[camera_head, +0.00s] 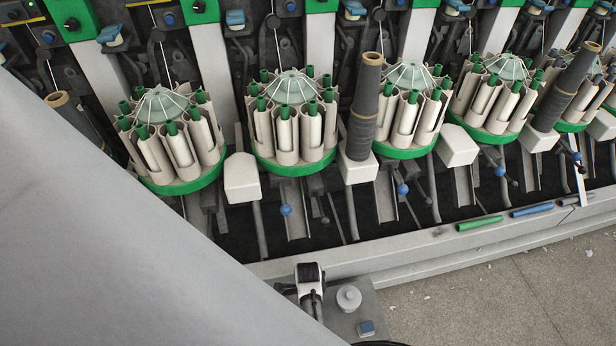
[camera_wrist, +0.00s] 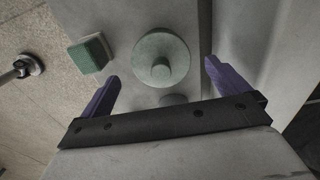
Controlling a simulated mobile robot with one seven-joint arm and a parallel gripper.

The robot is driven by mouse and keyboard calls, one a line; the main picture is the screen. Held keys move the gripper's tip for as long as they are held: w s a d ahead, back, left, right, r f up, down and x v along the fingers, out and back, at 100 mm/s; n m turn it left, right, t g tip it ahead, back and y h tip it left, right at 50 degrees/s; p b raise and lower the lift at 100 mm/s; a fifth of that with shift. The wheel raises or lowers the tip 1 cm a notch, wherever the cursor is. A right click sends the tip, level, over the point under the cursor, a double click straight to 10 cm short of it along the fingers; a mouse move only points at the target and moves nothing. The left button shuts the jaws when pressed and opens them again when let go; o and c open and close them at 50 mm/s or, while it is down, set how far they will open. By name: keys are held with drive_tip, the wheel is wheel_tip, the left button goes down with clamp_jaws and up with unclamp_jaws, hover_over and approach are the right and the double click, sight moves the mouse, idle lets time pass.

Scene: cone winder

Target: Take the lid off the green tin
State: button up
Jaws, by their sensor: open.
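A round, pale grey-green lid with a small central knob (camera_wrist: 161,50) shows from above in the wrist view, on a grey surface. The tin's body under it cannot be made out. In the head view a round grey knobbed thing (camera_head: 349,298) on the grey platform looks like the same item. My gripper (camera_wrist: 161,69) is open, its two purple fingers spread to the left and right of the lid, with nothing visibly held. The gap in height between fingers and lid is hard to tell. I cannot make out my gripper in the head view.
Part of a dark round shape (camera_wrist: 174,99) shows by the gripper bar. The winder's green-based bobbin holders (camera_head: 293,160) stand behind.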

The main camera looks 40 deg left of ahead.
wheel_tip(320, 180, down, 2)
drive_tip(key=shift+f, duration=0.25)
drive_tip(key=c, duration=1)
drive_tip(key=shift+r, duration=0.15)
wheel_tip(320, 180, up, 20)
drive_tip(key=shift+f+p, duration=0.2)
drive_tip(key=shift+p, duration=0.7)
